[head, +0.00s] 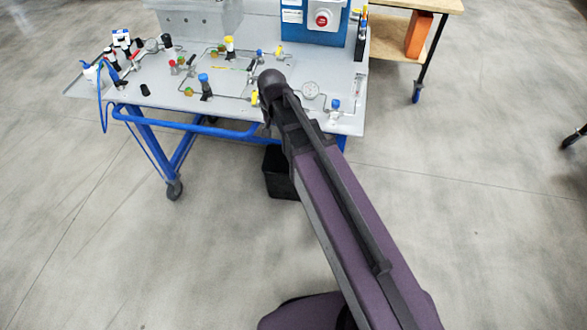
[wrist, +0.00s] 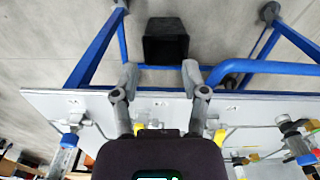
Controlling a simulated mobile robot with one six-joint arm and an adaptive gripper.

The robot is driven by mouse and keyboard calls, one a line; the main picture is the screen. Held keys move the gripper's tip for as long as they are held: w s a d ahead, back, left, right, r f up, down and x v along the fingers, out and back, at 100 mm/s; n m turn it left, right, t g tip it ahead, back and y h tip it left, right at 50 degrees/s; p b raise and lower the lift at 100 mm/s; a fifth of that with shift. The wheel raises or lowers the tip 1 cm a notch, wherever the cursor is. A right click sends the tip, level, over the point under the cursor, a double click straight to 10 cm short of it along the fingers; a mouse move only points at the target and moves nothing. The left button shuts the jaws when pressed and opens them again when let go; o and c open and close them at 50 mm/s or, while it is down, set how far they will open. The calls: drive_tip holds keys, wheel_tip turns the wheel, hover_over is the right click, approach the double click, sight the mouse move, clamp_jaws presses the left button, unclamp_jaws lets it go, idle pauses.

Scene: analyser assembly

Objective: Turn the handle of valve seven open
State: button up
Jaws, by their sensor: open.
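My gripper (wrist: 161,78) shows in the wrist view with its two fingers well apart and nothing between them. The fingers lie over the front edge of the panel table. In the head view my arm reaches to this edge and hides part of the panel. Several coloured valve handles stand on the panel, including a blue-topped one (head: 204,80) left of my arm, another blue-topped one (head: 335,104) to its right and a yellow one (head: 254,98) close beside the arm. Two yellow parts (wrist: 138,128) (wrist: 219,137) show behind the fingers in the wrist view. I cannot read which is valve seven.
The panel table (head: 150,101) has a blue frame (head: 160,120) on wheels. A round gauge (head: 310,90) and thin tubing lie on the panel. A blue box with a red button (head: 321,18) stands at the back. A black bin (wrist: 165,45) is below the front edge.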

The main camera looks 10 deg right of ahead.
drive_tip(key=s+d+f+b, duration=0.1)
drive_tip(key=d+f+b, duration=0.1)
drive_tip(key=f+b, duration=0.4)
drive_tip(key=s+d+f+n+b, duration=0.1)
drive_tip(key=s+d+f+b, duration=0.1)
drive_tip(key=f+b, duration=0.4)
drive_tip(key=shift+s+d+f, duration=0.25)
drive_tip(key=shift+d+f, duration=0.2)
drive_tip(key=shift+d, duration=0.25)
drive_tip(key=s+d+n, duration=0.1)
drive_tip(key=s+d, duration=0.5)
drive_tip(key=d, duration=0.1)
drive_tip(key=shift+s+d+n, duration=0.3)
drive_tip(key=shift+s+n, duration=0.1)
